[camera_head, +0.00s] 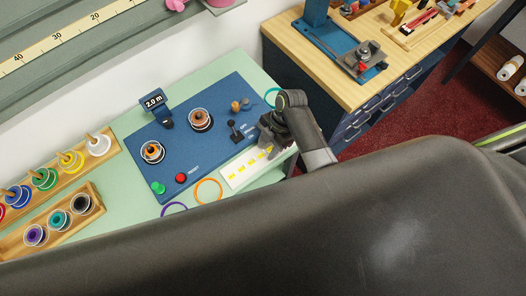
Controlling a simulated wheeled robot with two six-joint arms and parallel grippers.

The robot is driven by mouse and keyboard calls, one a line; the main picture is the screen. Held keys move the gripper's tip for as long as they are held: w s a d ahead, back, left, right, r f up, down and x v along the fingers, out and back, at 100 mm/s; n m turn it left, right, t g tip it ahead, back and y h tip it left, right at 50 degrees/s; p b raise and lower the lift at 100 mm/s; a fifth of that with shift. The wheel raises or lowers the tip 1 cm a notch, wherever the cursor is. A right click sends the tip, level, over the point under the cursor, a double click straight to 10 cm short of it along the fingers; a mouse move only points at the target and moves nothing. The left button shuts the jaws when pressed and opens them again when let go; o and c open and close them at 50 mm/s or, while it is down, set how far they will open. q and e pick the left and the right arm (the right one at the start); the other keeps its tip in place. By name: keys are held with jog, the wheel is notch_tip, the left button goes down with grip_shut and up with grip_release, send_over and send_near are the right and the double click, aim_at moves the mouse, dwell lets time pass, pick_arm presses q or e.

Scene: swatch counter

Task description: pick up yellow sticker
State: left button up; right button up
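A white card (228,182) with a row of several yellow stickers (243,167) lies on the pale green counter, along the front right edge of the blue panel. My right gripper (267,147) points down at the right end of the card, close above or touching it. Its body hides that end, and I cannot tell whether its fingers are apart or hold a sticker. My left gripper is not in view.
The blue panel (215,100) carries two spools, a red button (181,178), a green knob (158,188) and a small display (153,101). Wooden racks (60,222) of coloured spools stand at left. An orange ring (208,191) lies beside the card. A wooden workbench (330,75) stands behind at right.

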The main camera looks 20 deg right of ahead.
grip_shut()
jog(key=shift+r, duration=0.1)
